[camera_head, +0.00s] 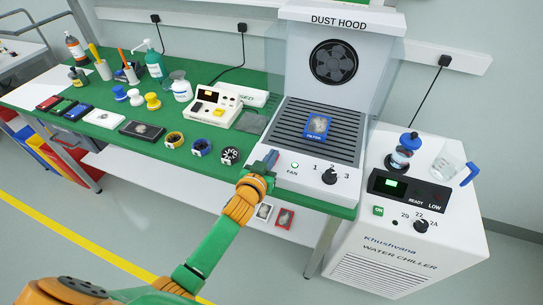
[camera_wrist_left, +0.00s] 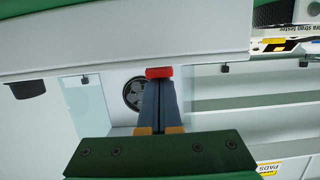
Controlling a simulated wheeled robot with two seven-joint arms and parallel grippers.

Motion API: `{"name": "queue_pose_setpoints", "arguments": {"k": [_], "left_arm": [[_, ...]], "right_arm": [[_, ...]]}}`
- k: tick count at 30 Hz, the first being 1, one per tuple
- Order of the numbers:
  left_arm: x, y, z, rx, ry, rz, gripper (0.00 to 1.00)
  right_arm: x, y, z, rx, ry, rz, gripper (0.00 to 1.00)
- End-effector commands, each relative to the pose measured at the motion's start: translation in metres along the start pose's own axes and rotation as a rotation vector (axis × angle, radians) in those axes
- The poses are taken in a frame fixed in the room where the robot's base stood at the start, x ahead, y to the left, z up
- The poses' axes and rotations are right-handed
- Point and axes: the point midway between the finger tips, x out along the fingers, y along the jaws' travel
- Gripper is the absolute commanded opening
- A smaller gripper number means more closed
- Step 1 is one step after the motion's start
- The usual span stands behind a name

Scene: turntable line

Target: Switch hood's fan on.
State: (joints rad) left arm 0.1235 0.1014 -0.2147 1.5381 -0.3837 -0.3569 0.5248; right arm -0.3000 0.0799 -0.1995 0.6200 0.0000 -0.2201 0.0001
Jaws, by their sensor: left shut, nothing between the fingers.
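The dust hood (camera_head: 337,22) stands at the right end of the green bench, with a round dark fan (camera_head: 333,62) in its back wall. Its front panel (camera_head: 310,178) has a FAN label, a small pale round light (camera_head: 295,165) and a black knob (camera_head: 329,178) marked 1, 2, 3. My left gripper (camera_head: 270,158) is shut and empty at the panel's left end. In the left wrist view, my fingertips (camera_wrist_left: 159,82) are at a red switch-like part (camera_wrist_left: 159,72) on the panel edge; I cannot tell if they touch. This part is hidden in the head view. My right gripper is not in view.
A blue-framed piece (camera_head: 317,126) lies on the hood's slatted floor. The water chiller (camera_head: 405,240) stands to the right, with a glass beaker (camera_head: 449,165) on top. A black-and-white roll (camera_head: 229,155) and a tester box (camera_head: 212,107) are left of my gripper.

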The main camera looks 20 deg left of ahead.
Motion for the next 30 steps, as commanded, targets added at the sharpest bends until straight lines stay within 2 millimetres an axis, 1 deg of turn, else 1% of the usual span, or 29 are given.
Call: {"name": "queue_pose_setpoints", "arguments": {"k": [3,5,8,11,12,13,14,18,21,25,30], "left_arm": [[0.0,0.0,-0.001,0.001,0.0,0.0,0.0],[-0.001,0.0,-0.004,0.001,0.0,0.0,0.0],[-0.003,-0.002,-0.023,0.0,0.001,-0.001,0.0],[-0.005,-0.005,-0.05,0.001,0.0,-0.001,0.0],[-0.009,-0.006,-0.052,0.0,0.0,-0.001,0.0],[-0.017,-0.005,-0.046,-0.001,-0.001,0.0,0.0],[-0.024,-0.005,-0.045,0.0,-0.002,0.0,0.0],[-0.058,-0.005,-0.049,0.0,0.0,0.0,0.0],[-0.077,-0.005,-0.051,0.0,0.0,0.0,0.0],[-0.094,-0.005,-0.052,0.0,-0.001,0.0,0.0],[-0.102,-0.005,-0.054,0.001,0.0,0.0,0.0]], "right_arm": [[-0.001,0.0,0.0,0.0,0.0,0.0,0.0],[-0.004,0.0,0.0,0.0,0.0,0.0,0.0],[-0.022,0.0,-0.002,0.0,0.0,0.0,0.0],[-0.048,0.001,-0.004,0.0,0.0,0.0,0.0],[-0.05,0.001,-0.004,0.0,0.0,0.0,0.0],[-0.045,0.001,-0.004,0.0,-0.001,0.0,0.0],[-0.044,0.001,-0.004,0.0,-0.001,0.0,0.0],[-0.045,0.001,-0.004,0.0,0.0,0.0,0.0],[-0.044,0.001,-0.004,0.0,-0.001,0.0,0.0],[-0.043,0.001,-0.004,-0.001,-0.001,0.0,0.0],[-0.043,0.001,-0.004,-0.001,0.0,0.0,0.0]]}}
